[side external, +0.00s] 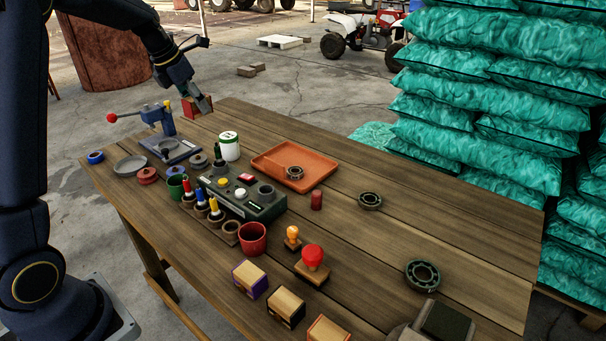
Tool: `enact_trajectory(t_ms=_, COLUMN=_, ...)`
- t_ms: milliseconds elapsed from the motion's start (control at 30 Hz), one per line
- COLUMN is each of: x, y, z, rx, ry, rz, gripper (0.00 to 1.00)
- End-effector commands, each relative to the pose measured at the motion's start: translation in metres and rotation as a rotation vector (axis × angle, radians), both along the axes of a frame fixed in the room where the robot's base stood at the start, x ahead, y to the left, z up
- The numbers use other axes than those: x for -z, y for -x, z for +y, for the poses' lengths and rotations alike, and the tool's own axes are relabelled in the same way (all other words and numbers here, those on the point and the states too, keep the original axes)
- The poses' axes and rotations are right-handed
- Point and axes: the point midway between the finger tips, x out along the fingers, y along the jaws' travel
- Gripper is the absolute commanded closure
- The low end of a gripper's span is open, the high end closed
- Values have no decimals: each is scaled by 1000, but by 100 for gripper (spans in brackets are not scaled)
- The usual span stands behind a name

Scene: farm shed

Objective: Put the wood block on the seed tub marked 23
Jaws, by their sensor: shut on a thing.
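My gripper (203,101) is at the far left end of the table, raised near its back edge. It is shut on a small reddish block (189,108), which looks like the wood block; the fingers hide part of it. A white tub with green markings (230,150) stands upright on the table, below and to the right of my gripper and apart from the held block. It may be the seed tub, but I cannot read a 23 on it.
A blue lever press (166,122) with a red knob stands close below my gripper. A control box (262,206), an orange tray (265,168) with a bearing, and a red cup (252,240) crowd the middle. Several wood-topped blocks (286,306) line the front. The table's back right is fairly clear.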

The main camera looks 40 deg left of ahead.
Motion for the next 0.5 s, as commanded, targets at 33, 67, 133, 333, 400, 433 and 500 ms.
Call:
enact_trajectory(t_ms=33, x=2, y=2, z=6, rx=-12, ry=1, rz=0, gripper=92)
enact_trajectory(t_ms=67, x=3, y=1, z=8, rx=-17, ry=-1, rz=0, gripper=92)
enact_trajectory(t_ms=133, x=7, y=-6, z=14, rx=-22, ry=-1, rz=1, gripper=92)
enact_trajectory(t_ms=333, x=31, y=-51, z=34, rx=-21, ry=0, rz=2, gripper=92)
enact_trajectory(t_ms=400, x=39, y=-69, z=42, rx=-21, ry=-1, rz=1, gripper=92)
enact_trajectory(t_ms=433, x=43, y=-77, z=44, rx=-20, ry=-1, rz=1, gripper=92)
enact_trajectory(t_ms=500, x=58, y=-89, z=50, rx=-21, ry=2, rz=3, gripper=92)
